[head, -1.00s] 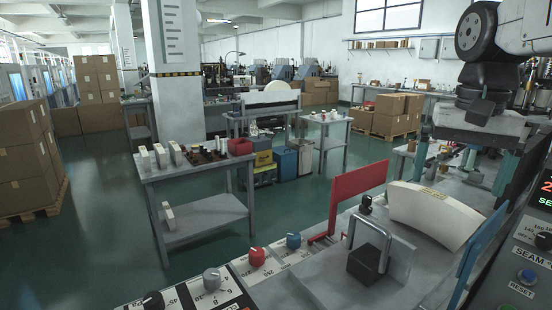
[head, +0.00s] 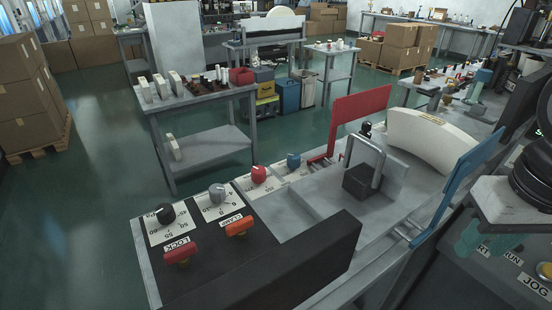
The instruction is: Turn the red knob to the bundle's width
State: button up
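The red knob (head: 259,174) stands on a white dial plate along the left edge of the grey machine bed, between a grey knob (head: 217,192) and a blue knob (head: 293,160). Its pointer and scale are too small to read. The bundle (head: 432,140), a curved white stack, lies on the bed between a red side plate (head: 361,115) and a blue side plate (head: 455,187), with bare bed showing between it and the blue plate. My gripper (head: 489,240) is at the lower right, far from the red knob. Its teal fingers are apart with nothing seen between them.
A black knob (head: 166,213), a red LOCK knob (head: 179,254) and an orange CLAMP knob (head: 239,228) sit near the front. A dark upright panel (head: 320,262) and a black block with a metal handle (head: 362,181) stand between my gripper and the red knob.

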aim_at(258, 174)
jog(key=k, duration=0.9)
jog(key=z, duration=0.75)
jog(key=i, duration=0.7)
jog(key=u, duration=1.95)
